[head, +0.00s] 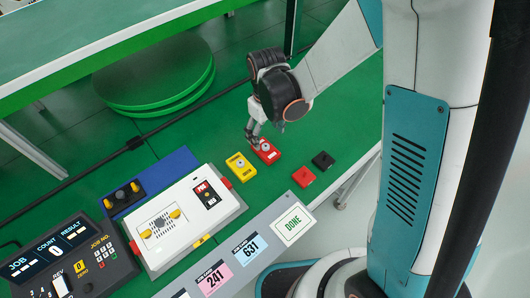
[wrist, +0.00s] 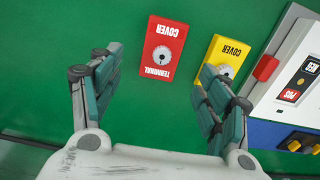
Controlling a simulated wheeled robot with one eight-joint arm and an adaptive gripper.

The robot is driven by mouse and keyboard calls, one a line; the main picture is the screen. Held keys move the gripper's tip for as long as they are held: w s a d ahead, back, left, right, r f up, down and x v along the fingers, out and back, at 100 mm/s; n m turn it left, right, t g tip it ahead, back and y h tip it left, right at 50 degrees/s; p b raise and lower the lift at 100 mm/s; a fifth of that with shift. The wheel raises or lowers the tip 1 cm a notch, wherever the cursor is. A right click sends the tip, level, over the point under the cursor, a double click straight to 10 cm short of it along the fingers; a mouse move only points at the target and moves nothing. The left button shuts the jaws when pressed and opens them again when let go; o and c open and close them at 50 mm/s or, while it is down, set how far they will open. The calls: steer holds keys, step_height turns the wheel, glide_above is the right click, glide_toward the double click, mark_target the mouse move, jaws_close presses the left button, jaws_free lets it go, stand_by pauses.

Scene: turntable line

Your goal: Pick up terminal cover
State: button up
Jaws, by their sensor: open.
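The terminal cover (head: 266,151) is a red block with a round grey knob on top, lying flat on the green table. In the wrist view the terminal cover (wrist: 164,48) reads "TERMINAL COVER" and sits ahead of and between the fingers. My gripper (head: 253,133) is low over the table at the cover's upper left side. In the wrist view my gripper (wrist: 160,75) has its fingers spread apart with nothing between the pads. Whether a finger touches the cover cannot be told.
A yellow cover (head: 241,167) lies close beside the red one; my right finger overlaps it in the wrist view (wrist: 226,55). A small red block (head: 304,177) and a black block (head: 323,160) lie to the right. A white device (head: 190,222) and a control box (head: 75,256) stand left.

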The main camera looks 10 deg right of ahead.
mark_target(266, 146)
step_height(266, 146, down, 8)
steer(key=b, duration=0.3)
steer(key=shift+s+a+r, duration=0.1)
steer(key=shift+r, duration=0.15)
steer(key=c, duration=1.2)
